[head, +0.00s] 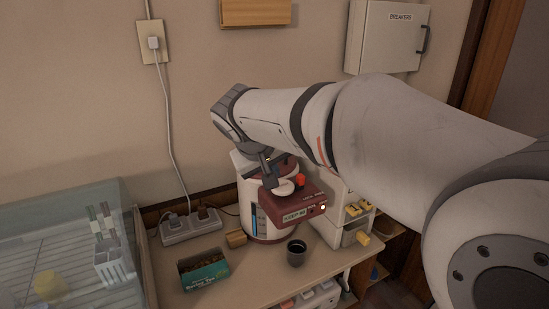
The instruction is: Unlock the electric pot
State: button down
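The electric pot (252,212) stands upright on the counter, white with a dark red base and a dark red front panel (305,201). The panel carries a small label, a bright white light and an orange-red knob (300,180) on top. A round white part (284,188) sits beside the knob. My gripper (269,179) is over the pot's top, pointing down close to the white part. I cannot tell whether it touches. Its fingers are small and partly overlapped, so their opening is unclear. My arm hides part of the pot's back and right side.
A dark cup (296,254) stands before the pot, with a green box (204,270) to its left. A power strip (190,227) lies by the wall. A clear dish dryer (70,240) is at left, a white drawer unit (328,232) at right.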

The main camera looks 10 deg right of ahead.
jog(key=shift+w+a+r, duration=0.45)
jog(key=shift+w+r, duration=0.2)
jog(key=shift+w, duration=0.1)
jog(key=p, duration=0.1)
send_near(291, 184)
jog(key=w+f, duration=0.2)
jog(key=f, duration=0.1)
jog(key=w+f, duration=0.1)
jog(key=shift+a+f, duration=0.25)
jog(key=shift+a, duration=0.15)
jog(key=d, duration=0.1)
jog(key=w+d+p, duration=0.1)
jog(key=d, duration=0.1)
jog(key=shift+w+d, duration=0.1)
jog(key=shift+w+d+f, duration=0.15)
jog(key=shift+d, duration=0.2)
jog(key=shift+w, duration=0.1)
